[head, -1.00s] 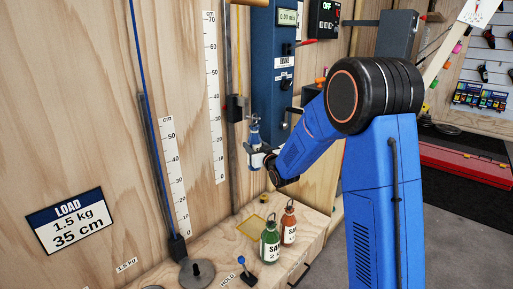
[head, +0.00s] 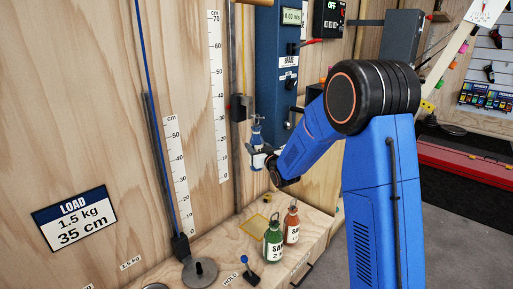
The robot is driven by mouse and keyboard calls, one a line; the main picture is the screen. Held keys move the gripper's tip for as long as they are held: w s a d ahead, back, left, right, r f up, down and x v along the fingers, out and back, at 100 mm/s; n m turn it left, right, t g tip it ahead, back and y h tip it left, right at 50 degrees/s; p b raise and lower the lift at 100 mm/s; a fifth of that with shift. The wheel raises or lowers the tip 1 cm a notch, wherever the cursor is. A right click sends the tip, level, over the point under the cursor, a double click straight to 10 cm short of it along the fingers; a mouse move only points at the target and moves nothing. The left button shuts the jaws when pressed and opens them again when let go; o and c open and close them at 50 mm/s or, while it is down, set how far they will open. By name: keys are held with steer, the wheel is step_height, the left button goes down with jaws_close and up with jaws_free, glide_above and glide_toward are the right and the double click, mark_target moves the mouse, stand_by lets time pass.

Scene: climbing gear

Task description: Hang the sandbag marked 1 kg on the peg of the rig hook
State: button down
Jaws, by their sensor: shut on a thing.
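My gripper (head: 260,160) is at the end of the blue arm, near the wood wall, and is shut on a small blue sandbag (head: 257,134) with a pale label. The bag is upright, high above the bench. Its marking is too small to read. A thin yellow cord (head: 250,92) hangs down to just above the bag's top. The rig hook and its peg are too small to make out there, so I cannot tell whether the bag touches the peg. A green sandbag (head: 273,240) marked 2 and an orange-red sandbag (head: 291,224) stand on the bench.
The wooden bench (head: 318,226) bears a yellow outlined square (head: 254,224), a blue-knobbed lever (head: 247,268) by the word HOLD, and grey disc weights (head: 200,271). A blue brake box (head: 276,65) and a grey vertical rail (head: 234,150) stand close to my gripper. A load sign (head: 75,219) reads 1.5 kg, 35 cm.

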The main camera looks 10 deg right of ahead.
steer(key=shift+r, duration=0.1)
steer(key=c, duration=0.8)
jaws_free()
steer(key=shift+o, duration=0.2)
steer(key=shift+s, duration=0.1)
steer(key=s+d+r+m+g+h, duration=0.1)
steer(key=s+d+g+h, duration=0.3)
steer(key=s, duration=1.3)
steer(key=s+d+m+g, duration=0.15)
steer(key=s+d, duration=0.35)
steer(key=s, duration=1.2)
steer(key=s+f+g, duration=0.1)
steer(key=s+g, duration=0.6)
steer(key=s, duration=1.8)
steer(key=shift+s+f, duration=0.25)
steer(key=shift+f, duration=0.05)
steer(key=shift+d, duration=0.1)
